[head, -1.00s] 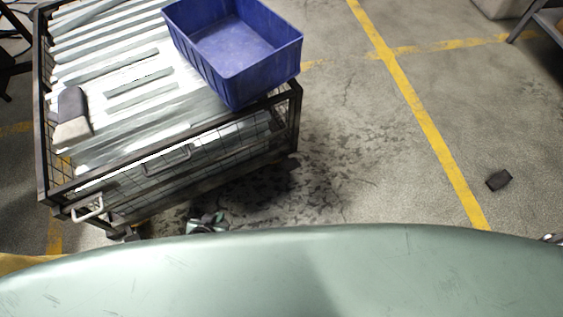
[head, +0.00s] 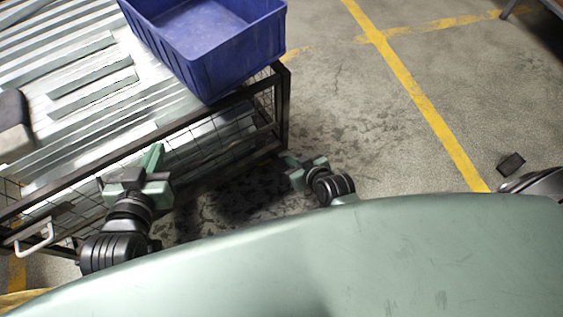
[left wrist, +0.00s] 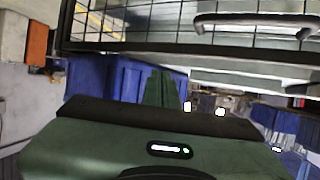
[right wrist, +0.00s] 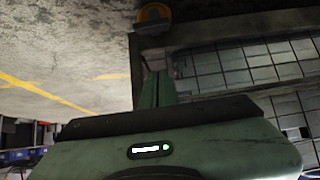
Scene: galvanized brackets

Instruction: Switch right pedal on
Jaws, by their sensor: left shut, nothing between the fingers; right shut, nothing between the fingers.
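The wire-mesh cart (head: 205,150) stands at the left of the head view, loaded with galvanized metal profiles (head: 60,65). In the right wrist view, an orange-rimmed caster wheel (right wrist: 154,14) shows at the top, by the corner of the cart frame (right wrist: 220,30). I cannot make out a pedal on it. My right gripper (head: 288,159) is shut and empty near the cart's right front corner; its fingers also show in the right wrist view (right wrist: 157,86), pointing toward the corner and caster. My left gripper (head: 156,154) is shut and empty at the cart's front side.
A blue bin (head: 215,50) sits on the load. A pale handle (head: 35,240) is on the cart's front left. A small dark block (head: 511,163) lies on the floor near the yellow line (head: 430,115). The floor right of the cart is mostly clear.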

